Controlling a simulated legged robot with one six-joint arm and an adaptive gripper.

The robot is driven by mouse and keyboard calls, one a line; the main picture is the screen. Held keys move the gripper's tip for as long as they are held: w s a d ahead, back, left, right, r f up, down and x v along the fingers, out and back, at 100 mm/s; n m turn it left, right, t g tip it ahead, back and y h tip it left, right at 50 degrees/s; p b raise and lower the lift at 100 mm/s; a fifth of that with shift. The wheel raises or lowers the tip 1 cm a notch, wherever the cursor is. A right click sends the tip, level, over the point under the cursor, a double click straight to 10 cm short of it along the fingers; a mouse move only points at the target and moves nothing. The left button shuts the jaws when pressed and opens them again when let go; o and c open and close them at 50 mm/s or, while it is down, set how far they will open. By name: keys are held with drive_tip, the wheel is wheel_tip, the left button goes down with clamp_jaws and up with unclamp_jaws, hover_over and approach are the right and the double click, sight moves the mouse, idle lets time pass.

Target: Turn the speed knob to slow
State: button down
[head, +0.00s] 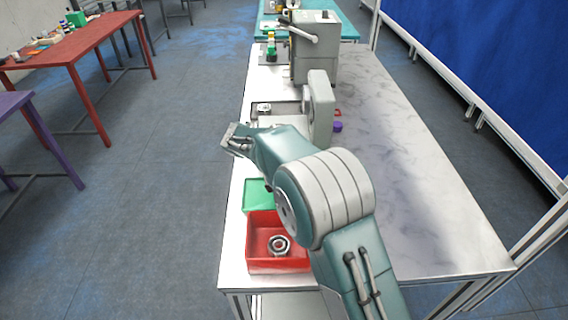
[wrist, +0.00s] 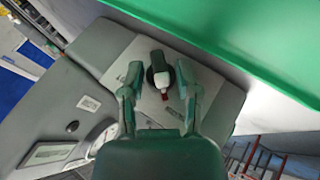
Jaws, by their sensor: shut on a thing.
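The red tip points down in that picture, toward my gripper's palm. My gripper (wrist: 160,82) has one finger on each side of the knob and is shut on it. Any scale marks around the knob are too small to read. In the head view my arm hides the knob, and the gripper's fingertips cannot be made out there.
On the white table (head: 430,220) are a red box (head: 262,222) with a round metal part, a green box (head: 257,195), a purple piece (head: 337,127) and a grey machine (head: 321,55). The table's right side is clear.

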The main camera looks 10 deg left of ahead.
drive_tip(key=shift+s+a+f+t+h, duration=0.15)
drive_tip(key=shift+f+t+h, duration=0.15)
drive_tip(key=shift+h, duration=0.5)
drive_tip(key=shift+r, duration=0.1)
drive_tip(key=shift+n, duration=0.3)
drive_tip(key=c, duration=0.7)
unclamp_jaws()
drive_tip(key=shift+a, duration=0.2)
drive_tip(key=shift+r, duration=0.1)
drive_tip(key=v, duration=1.2)
drive_tip(key=shift+a+f, duration=0.2)
drive_tip(key=shift+f, duration=0.05)
drive_tip(key=shift+s, duration=0.1)
